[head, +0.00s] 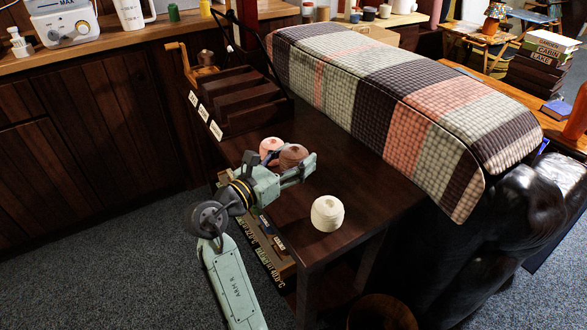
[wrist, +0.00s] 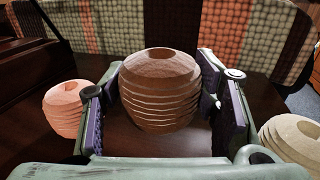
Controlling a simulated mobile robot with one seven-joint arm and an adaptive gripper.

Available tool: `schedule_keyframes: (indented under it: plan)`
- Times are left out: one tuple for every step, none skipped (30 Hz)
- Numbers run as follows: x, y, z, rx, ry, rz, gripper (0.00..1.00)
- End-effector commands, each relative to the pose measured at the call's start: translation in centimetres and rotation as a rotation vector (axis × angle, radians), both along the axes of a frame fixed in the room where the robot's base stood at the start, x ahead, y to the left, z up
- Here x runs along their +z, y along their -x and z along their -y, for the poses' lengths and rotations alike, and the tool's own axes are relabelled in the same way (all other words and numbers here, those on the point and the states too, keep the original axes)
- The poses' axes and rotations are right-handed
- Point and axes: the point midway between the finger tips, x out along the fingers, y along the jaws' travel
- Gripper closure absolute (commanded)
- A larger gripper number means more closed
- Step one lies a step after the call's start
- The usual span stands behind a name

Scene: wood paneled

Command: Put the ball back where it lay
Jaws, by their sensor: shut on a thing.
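A brown ribbed ball (head: 292,156), like a ball of yarn, is between the fingers of my gripper (head: 300,172). In the wrist view the brown ball (wrist: 160,85) stands upright in the middle, with a purple-padded finger on each side of my gripper (wrist: 165,105). The gripper is shut on it. The ball is over the dark wooden table (head: 372,185); I cannot tell whether it touches the top. A pink ball (head: 268,146) is just left of it, and a cream ball (head: 327,213) stands apart at the front right of the table.
A dark wooden box with compartments and white labels (head: 228,100) stands at the table's back left. A long plaid cushioned thing (head: 390,90) bounds the table's far side. Bare table top lies between the brown ball, the cushion and the cream ball.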

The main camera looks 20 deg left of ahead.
Motion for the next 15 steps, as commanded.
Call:
schedule_keyframes:
  plan:
    - [-0.4, 0.0, 0.0, 0.001, 0.001, -0.002, 0.78]
    - [-0.7, 0.0, 0.0, 0.002, 0.002, -0.002, 0.78]
    - [-1.2, 0.0, -0.1, 0.003, 0.003, -0.002, 0.78]
    - [-1.6, 0.0, -0.1, 0.004, 0.005, -0.004, 0.78]
    - [-2.1, 0.0, -0.1, 0.004, 0.005, -0.003, 0.78]
    - [-2.7, 0.0, -0.1, 0.003, 0.005, -0.004, 0.78]
    - [-3.1, 0.0, 0.0, 0.002, 0.005, -0.004, 0.78]
    - [-3.3, 0.0, 0.0, 0.002, 0.003, -0.002, 0.78]
    - [-3.5, 0.0, 0.0, 0.002, 0.002, -0.001, 0.78]
    - [-3.5, 0.0, 0.0, 0.002, 0.001, 0.0, 0.78]
    - [-3.5, 0.0, 0.0, 0.001, 0.001, 0.001, 0.78]
    - [-3.5, 0.0, 0.0, 0.001, 0.0, 0.001, 0.78]
    - [-3.5, 0.0, 0.0, 0.001, 0.0, 0.001, 0.78]
    - [-3.5, 0.0, 0.0, 0.001, 0.0, 0.001, 0.78]
    - [-3.5, 0.0, 0.0, 0.001, 0.0, 0.0, 0.78]
